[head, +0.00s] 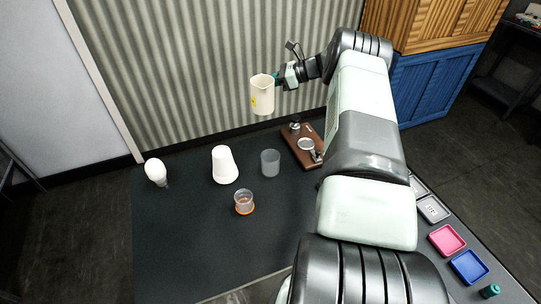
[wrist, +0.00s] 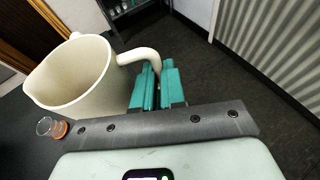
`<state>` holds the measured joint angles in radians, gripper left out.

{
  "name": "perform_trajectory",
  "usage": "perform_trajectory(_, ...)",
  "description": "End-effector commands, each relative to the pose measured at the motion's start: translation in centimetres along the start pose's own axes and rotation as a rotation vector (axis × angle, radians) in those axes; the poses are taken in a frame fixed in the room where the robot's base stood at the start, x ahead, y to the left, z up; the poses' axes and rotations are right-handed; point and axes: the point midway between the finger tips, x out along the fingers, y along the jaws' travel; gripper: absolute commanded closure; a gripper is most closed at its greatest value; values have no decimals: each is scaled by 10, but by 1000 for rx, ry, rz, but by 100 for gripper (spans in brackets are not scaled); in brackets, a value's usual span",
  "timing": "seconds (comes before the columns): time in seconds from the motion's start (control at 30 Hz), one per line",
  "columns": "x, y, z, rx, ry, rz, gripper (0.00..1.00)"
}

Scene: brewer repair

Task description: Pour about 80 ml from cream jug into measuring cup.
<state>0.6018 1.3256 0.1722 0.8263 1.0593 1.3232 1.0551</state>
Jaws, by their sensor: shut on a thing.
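The cream jug (head: 262,97) is held high above the far side of the dark table, roughly upright. My gripper (head: 278,79) is shut on its handle, at the jug's right. In the wrist view the jug (wrist: 88,88) fills the left, with its handle by the teal fingers (wrist: 158,87); its contents cannot be made out. A small clear cup with an orange base (head: 244,201) stands on the table, well below the jug. It also shows in the wrist view (wrist: 49,128). A grey translucent cup (head: 270,163) stands behind it. I cannot tell which is the measuring cup.
A white tapered container (head: 224,166) and a white bulb-shaped thing (head: 156,171) stand at left. A brown board with metal parts (head: 304,146) lies right of the grey cup. Pink (head: 446,240) and blue (head: 468,267) trays lie at right. The front left of the table is clear.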

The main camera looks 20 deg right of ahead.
Motion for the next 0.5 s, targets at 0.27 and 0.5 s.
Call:
perform_trajectory(0.27, -11, -9, -16, 8, -2, -15, 100)
perform_trajectory(0.5, 2, -9, -46, 8, -2, -14, 100)
